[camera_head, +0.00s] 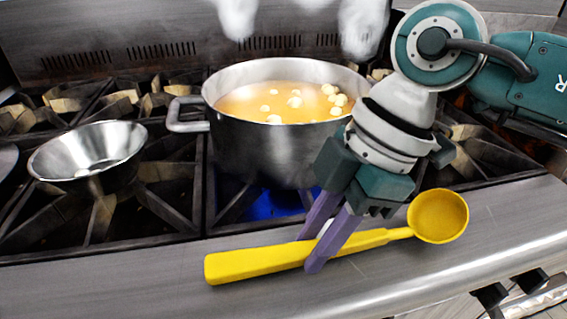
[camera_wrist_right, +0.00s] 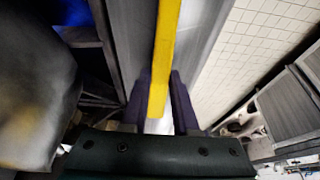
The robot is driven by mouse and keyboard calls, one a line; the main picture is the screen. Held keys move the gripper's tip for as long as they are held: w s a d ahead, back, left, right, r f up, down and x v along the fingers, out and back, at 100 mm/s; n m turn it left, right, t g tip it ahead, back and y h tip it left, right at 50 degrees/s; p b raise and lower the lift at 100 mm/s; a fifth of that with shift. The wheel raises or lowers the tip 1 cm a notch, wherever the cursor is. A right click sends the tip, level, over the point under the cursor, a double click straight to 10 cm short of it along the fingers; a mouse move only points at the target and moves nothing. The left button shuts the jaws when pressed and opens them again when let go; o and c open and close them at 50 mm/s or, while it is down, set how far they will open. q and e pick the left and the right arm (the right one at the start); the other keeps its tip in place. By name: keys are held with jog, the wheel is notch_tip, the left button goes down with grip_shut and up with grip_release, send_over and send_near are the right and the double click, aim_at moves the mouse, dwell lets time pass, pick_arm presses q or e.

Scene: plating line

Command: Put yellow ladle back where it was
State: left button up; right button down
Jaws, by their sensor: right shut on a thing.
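The yellow ladle (camera_head: 258,263) lies along the metal front ledge of the stove, its handle to the left and its round bowl to the right. My right gripper (camera_head: 315,250) reaches down from the upper right, its purple fingers on either side of the handle, shut on it. In the right wrist view the yellow handle (camera_wrist_right: 163,55) runs between the two fingers (camera_wrist_right: 160,100). I cannot tell whether the ladle touches the ledge or is just above it. My left gripper is not in view.
A large steel pot (camera_head: 262,150) with orange broth and pale round pieces stands on a burner right behind the gripper. A steel bowl (camera_head: 88,150) sits on the grates to the left. The front ledge (camera_head: 110,285) is clear left of the ladle. White vapour-like shapes show above the pot.

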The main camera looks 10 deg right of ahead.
jog(key=shift+f, duration=0.35)
